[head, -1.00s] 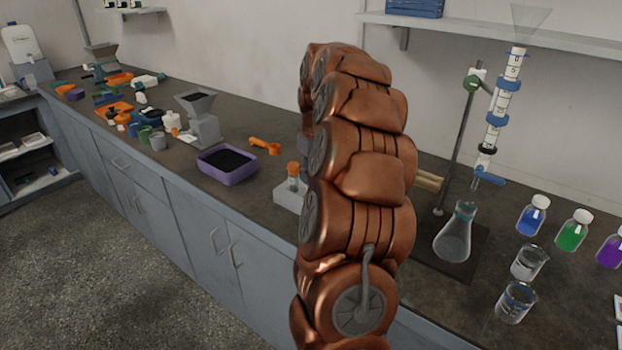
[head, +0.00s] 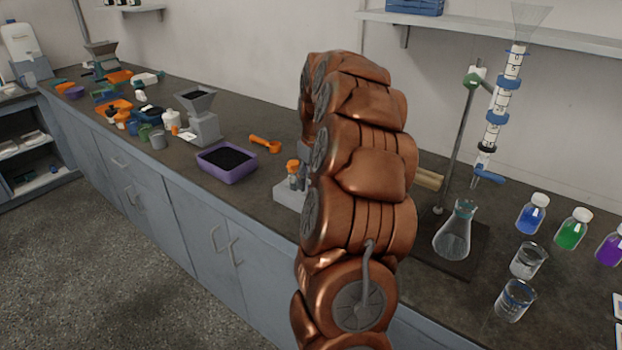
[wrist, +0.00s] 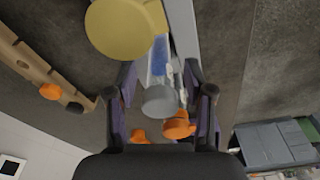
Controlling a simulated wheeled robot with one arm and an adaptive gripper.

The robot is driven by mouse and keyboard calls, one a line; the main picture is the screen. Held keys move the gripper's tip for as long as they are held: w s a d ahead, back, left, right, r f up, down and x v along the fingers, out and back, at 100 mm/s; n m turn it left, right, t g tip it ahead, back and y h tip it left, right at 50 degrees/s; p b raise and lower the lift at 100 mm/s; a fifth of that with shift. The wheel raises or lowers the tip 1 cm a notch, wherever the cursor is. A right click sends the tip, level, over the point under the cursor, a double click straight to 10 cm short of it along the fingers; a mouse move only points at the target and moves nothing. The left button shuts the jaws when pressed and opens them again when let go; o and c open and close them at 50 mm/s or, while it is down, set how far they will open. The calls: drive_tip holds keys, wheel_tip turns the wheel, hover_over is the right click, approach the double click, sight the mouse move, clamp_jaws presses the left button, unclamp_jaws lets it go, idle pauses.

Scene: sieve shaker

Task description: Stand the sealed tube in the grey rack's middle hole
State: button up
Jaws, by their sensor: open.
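In the head view a small tube with an orange cap (head: 292,166) stands upright at a light grey block, which looks like the grey rack (head: 284,192). My copper arm covers the right part of this block and its holes; my gripper is hidden there. In the wrist view my gripper (wrist: 160,104) has its two dark fingers apart. Between and beyond them show a clear tube with blue marks (wrist: 160,62), a grey round end (wrist: 160,101) and orange parts (wrist: 179,125). I see nothing clamped. Which of these is the sealed tube I cannot tell.
A purple tray of dark powder (head: 228,176) and an orange scoop (head: 265,145) lie left of the rack. A flask (head: 455,238) under a burette stands right of my arm. A large yellow round thing (wrist: 120,25) is close to the wrist camera; a wooden rack (wrist: 35,70) lies left.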

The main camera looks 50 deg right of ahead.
drive_tip(key=shift+r, duration=0.1)
drive_tip(key=r, duration=0.4)
drive_tip(key=s+r+b, duration=0.1)
drive_tip(key=r, duration=0.7)
drive_tip(key=shift+s+a, duration=0.1)
drive_tip(key=shift+s, duration=0.1)
drive_tip(key=shift+a, duration=0.1)
drive_tip(key=s+a+f+n+g, duration=0.1)
drive_tip(key=s+a+f, duration=0.1)
drive_tip(key=a, duration=1.1)
drive_tip(key=s+a+f+n, duration=0.1)
drive_tip(key=s+a, duration=0.1)
drive_tip(key=a, duration=1)
drive_tip(key=s+a+f+g, duration=0.1)
drive_tip(key=s+a+f, duration=0.4)
drive_tip(key=s, duration=0.5)
drive_tip(key=s+a+f+g, duration=0.1)
drive_tip(key=s+a+f, duration=0.5)
drive_tip(key=s, duration=0.5)
drive_tip(key=shift+a+f, duration=0.15)
drive_tip(key=shift+a, duration=0.7)
